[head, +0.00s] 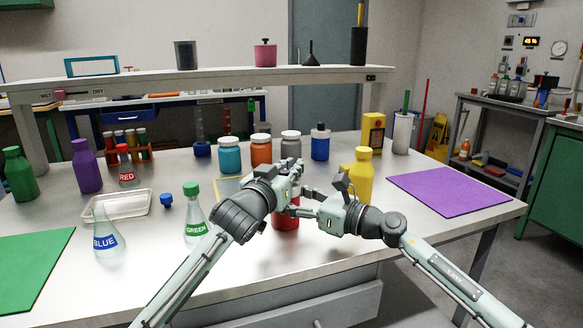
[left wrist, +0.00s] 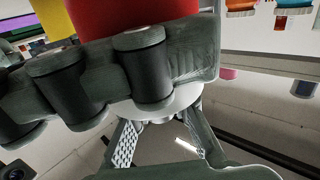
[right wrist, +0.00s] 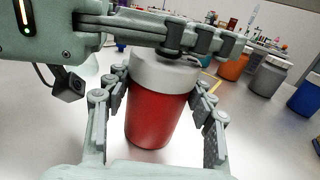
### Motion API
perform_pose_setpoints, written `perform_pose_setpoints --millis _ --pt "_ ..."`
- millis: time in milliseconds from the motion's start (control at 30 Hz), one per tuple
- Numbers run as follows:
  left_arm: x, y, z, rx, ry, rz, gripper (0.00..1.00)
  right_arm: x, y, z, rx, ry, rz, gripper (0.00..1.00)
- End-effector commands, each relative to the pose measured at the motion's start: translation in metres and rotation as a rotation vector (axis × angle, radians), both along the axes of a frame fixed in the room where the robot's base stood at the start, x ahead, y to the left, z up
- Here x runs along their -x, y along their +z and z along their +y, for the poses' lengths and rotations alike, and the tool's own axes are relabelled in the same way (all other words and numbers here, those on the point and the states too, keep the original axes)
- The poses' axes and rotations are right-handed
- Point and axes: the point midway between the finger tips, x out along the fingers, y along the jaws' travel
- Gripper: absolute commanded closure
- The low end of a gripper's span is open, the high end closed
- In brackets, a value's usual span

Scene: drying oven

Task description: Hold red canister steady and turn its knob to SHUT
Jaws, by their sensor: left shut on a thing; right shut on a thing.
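The red canister (head: 285,221) stands upright at the front middle of the table, partly covered by my grippers in the head view. In the right wrist view the red canister (right wrist: 155,118) has a pale grey-white top (right wrist: 160,76). My right gripper (right wrist: 160,115) is shut on it, one finger on each side. My left gripper (head: 297,188) reaches over the top; in the left wrist view its fingers (left wrist: 160,125) close at the canister's pale top (left wrist: 180,103). It is shut on the knob, which is mostly hidden by the fingers. No SHUT marking is readable.
A yellow bottle (head: 361,178) stands close to my right gripper. Behind are teal (head: 229,155), orange (head: 261,150) and grey (head: 291,146) jars. The GREEN flask (head: 195,220) and BLUE flask (head: 105,236) stand left. A purple mat (head: 448,191) lies clear at right.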

Motion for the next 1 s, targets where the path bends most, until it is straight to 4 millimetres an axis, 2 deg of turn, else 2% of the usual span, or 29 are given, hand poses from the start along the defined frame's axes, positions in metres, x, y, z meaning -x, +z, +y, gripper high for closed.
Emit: perform_pose_setpoints --millis 467,1000 --pt "0.000 0.000 -0.001 0.004 0.027 -0.001 1.00 0.000 0.000 0.000 -0.001 -0.001 0.001 0.78" --pt "-0.003 0.000 0.011 0.009 0.362 0.002 1.00 0.000 0.000 0.000 -0.001 0.001 0.002 0.78"
